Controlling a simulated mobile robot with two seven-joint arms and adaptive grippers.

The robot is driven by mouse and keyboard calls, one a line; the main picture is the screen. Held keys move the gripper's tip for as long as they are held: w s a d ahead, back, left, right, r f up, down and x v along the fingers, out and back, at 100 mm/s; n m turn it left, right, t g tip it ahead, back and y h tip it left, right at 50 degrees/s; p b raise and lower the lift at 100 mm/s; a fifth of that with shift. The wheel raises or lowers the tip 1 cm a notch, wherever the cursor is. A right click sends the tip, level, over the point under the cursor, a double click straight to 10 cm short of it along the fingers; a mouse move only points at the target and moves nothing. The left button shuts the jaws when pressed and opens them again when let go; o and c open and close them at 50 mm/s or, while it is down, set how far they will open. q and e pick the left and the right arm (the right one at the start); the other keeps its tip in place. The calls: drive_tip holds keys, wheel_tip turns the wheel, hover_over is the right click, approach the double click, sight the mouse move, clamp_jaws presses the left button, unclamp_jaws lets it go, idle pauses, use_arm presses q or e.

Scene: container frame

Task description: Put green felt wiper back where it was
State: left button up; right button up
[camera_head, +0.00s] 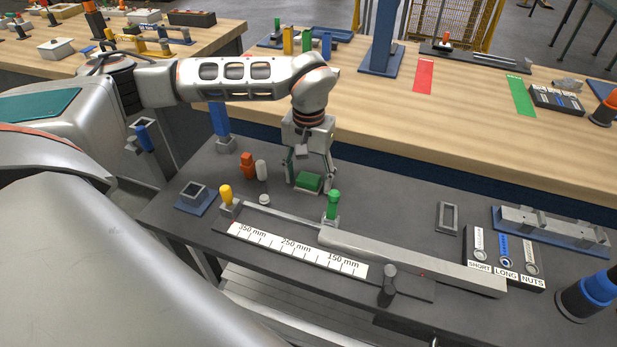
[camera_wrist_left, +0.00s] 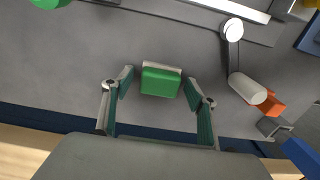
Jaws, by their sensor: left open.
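The green felt wiper (camera_head: 309,182), a small green block with a pale strip along one edge, lies on the dark grey table top (camera_head: 400,213). In the left wrist view the wiper (camera_wrist_left: 160,81) shows just beyond the fingertips, roughly centred between them. My left gripper (camera_head: 310,186) is open and points down over the wiper, with one finger on each side. The fingers (camera_wrist_left: 157,88) look apart from the wiper in the wrist view. My right gripper is in neither view.
A green-knobbed post (camera_head: 333,204) stands close right of the gripper. The ruler rail (camera_head: 298,248) runs in front. An orange piece (camera_head: 247,165), a white cylinder (camera_head: 262,170) and a yellow-knobbed post (camera_head: 226,195) stand to the left. Bare table lies right of the green knob.

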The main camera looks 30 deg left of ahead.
sight(308, 178)
use_arm(q)
wheel_tip(308, 178, up, 12)
drive_tip(key=shift+p, duration=0.45)
idle(0.4)
